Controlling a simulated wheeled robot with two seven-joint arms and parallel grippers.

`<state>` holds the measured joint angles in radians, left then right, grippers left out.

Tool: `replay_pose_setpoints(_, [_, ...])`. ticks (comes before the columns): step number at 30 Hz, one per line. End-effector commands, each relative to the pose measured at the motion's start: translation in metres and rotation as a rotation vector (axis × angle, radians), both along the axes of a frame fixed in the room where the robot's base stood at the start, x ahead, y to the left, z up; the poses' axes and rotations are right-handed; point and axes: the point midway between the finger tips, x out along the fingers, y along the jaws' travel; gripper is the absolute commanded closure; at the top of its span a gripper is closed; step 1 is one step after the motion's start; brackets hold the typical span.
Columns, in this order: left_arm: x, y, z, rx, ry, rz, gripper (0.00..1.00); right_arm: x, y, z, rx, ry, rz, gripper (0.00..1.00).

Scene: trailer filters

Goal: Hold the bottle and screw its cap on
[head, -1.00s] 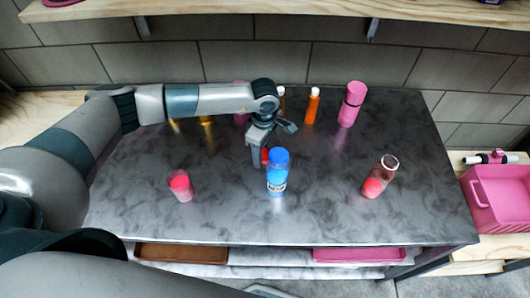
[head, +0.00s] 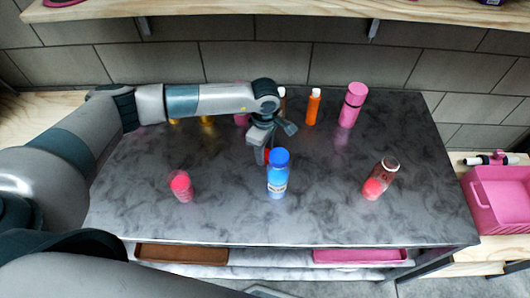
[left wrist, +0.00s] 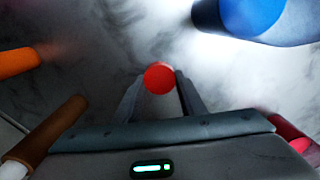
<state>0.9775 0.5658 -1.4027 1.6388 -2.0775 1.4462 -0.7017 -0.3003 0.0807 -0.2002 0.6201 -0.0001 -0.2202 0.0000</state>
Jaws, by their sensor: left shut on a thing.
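My left gripper (head: 262,152) is behind and slightly left of a blue bottle (head: 276,187) with a rounded blue top (head: 279,157). It is shut on a small red round piece, seen end-on between its fingertips in the left wrist view (left wrist: 158,77). In the head view only a bit of red shows, partly hidden by the finger and the blue bottle. I cannot tell whether the red piece is a cap or the top of a small bottle. The blue bottle also shows in the left wrist view (left wrist: 250,14), apart from the fingers. My right gripper is not in view.
A small pink-red container (head: 181,186) stands front left, a reddish bottle (head: 384,174) front right. An orange bottle (head: 313,107) and a pink bottle (head: 351,105) stand at the back. A pink bin (head: 497,200) is beyond the right edge. The front table (head: 320,215) is clear.

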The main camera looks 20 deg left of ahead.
Motion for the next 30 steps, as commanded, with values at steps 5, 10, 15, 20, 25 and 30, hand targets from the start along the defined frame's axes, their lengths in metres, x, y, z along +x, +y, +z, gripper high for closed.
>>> replay_pose_setpoints(5, [0.001, 0.000, 0.012, -0.002, -0.003, 0.000, 0.87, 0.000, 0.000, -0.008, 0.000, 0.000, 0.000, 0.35])
replay_pose_setpoints(10, [0.001, 0.000, 0.037, -0.002, -0.004, -0.002, 0.87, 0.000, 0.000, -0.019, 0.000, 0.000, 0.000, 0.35])
replay_pose_setpoints(15, [0.001, 0.000, 0.066, -0.001, -0.004, -0.001, 0.87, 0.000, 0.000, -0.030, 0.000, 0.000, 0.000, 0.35])
replay_pose_setpoints(20, [0.001, 0.000, 0.087, -0.001, -0.002, 0.000, 0.87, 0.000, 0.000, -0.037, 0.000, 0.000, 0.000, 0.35])
replay_pose_setpoints(25, [0.000, 0.000, 0.097, 0.000, -0.001, 0.000, 0.87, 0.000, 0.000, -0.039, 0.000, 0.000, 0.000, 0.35])
replay_pose_setpoints(30, [0.000, 0.000, 0.099, 0.000, 0.000, 0.000, 0.87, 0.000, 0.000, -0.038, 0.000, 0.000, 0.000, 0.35])
